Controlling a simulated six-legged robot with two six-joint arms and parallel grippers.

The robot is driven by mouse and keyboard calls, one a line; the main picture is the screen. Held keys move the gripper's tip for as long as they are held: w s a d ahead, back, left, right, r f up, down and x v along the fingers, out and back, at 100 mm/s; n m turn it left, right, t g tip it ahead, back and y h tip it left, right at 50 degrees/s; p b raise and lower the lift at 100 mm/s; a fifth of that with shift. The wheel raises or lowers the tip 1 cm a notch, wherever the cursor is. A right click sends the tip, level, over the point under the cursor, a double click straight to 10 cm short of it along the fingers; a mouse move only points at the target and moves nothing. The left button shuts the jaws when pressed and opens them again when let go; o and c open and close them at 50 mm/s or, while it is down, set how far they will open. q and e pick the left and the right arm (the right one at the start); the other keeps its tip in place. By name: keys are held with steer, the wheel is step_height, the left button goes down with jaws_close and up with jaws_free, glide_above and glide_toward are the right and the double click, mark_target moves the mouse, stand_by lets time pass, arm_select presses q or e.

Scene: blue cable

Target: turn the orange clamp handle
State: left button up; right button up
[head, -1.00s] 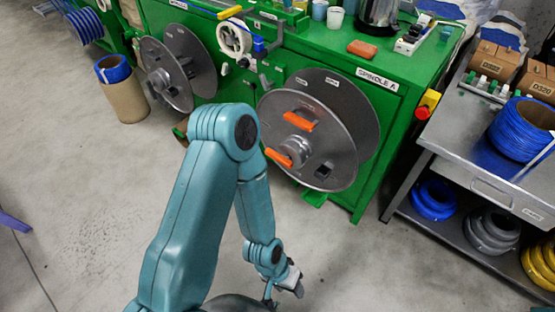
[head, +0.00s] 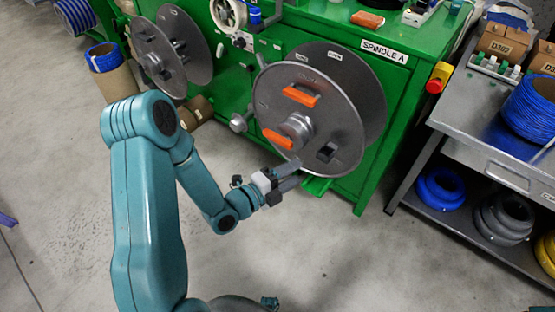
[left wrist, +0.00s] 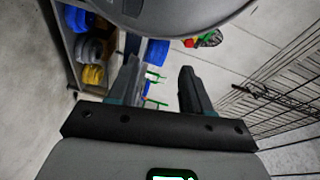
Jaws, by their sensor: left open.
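Two orange clamp handles show in the head view on the grey metal reel disc (head: 345,110) of the spindle labelled SPINDLE A. The upper handle (head: 300,96) is above the hub and the lower handle (head: 277,138) is left of the hub. My left gripper (head: 294,174) is open and empty, just below the lower handle, near the disc's lower edge in the picture. In the left wrist view the two fingers (left wrist: 158,82) stand apart with nothing between them. A rounded grey disc edge (left wrist: 185,18) crosses the top there. The handles do not show in that view.
The green machine (head: 345,195) carries a second metal reel (head: 160,55) at left. A metal shelf table (head: 480,125) with blue cable coils (head: 528,105) stands at right. A brown cylinder with blue cable (head: 112,78) stands on the floor. Front floor is clear.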

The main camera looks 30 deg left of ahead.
arm_select(q)
steer(key=s+a+f+n+t+y+b, duration=0.1)
steer(key=s+a+f+y+b, duration=0.15)
steer(key=a, duration=0.45)
steer(key=s+a+f+t+y+b, duration=0.1)
steer(key=a+f+y+b, duration=0.1)
steer(key=a+f+b, duration=0.3)
steer(key=p, duration=0.3)
glide_toward(279, 143)
steer(key=shift+h, duration=0.25)
steer(key=w, duration=0.9)
steer(key=shift+w+d+r, duration=0.15)
steer(key=shift+w+d, duration=0.1)
arm_select(e)
step_height(279, 143, down, 8)
steer(key=shift+f, duration=0.1)
arm_select(q)
jaws_close()
